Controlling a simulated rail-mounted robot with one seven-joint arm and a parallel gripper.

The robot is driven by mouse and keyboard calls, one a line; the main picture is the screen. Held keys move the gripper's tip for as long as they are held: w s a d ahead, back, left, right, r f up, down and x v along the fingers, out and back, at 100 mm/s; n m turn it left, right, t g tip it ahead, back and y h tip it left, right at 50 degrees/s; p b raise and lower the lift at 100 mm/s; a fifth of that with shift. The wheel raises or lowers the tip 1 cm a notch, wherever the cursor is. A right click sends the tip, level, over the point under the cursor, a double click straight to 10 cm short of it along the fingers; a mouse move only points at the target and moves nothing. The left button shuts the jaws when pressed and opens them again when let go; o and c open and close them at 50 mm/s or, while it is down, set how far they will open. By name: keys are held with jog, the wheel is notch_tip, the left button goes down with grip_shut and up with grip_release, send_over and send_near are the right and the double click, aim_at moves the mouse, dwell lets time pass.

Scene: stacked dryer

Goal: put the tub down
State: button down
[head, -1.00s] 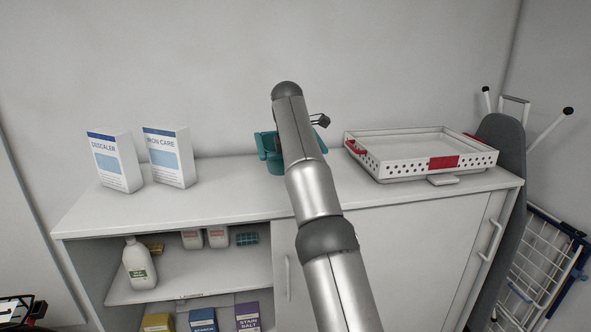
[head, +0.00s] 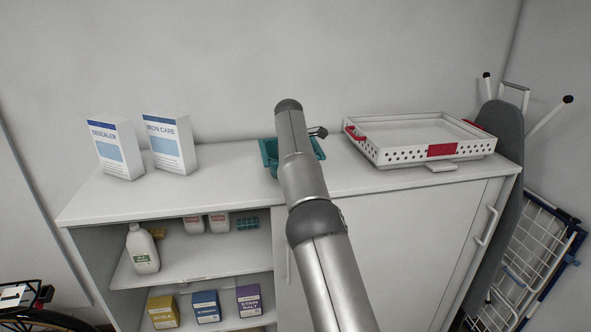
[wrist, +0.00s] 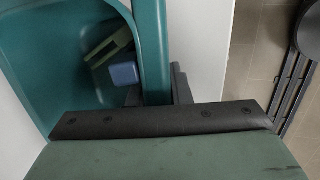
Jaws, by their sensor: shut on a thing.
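The teal tub (head: 268,154) is at the top of the white cabinet, behind my arm, which hides its middle. It looks roughly level; I cannot tell whether its base touches the cabinet top. In the wrist view the tub (wrist: 60,25) holds a green piece (wrist: 105,50) and a small blue block (wrist: 124,74). My gripper (wrist: 157,92) is shut on the tub's side wall, with dark fingers on either side of it.
The white cabinet top (head: 225,182) has free room left of the tub. Two boxes, Descaler (head: 115,150) and Iron Care (head: 169,143), stand farther left. A white perforated tray (head: 420,140) with red handles lies close to the right. The wall is behind.

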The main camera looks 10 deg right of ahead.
jog(key=shift+f, duration=0.1)
dwell(0.3)
jog(key=shift+f, duration=0.25)
jog(key=c, duration=1.3)
grip_release()
jog(key=shift+r, duration=0.1)
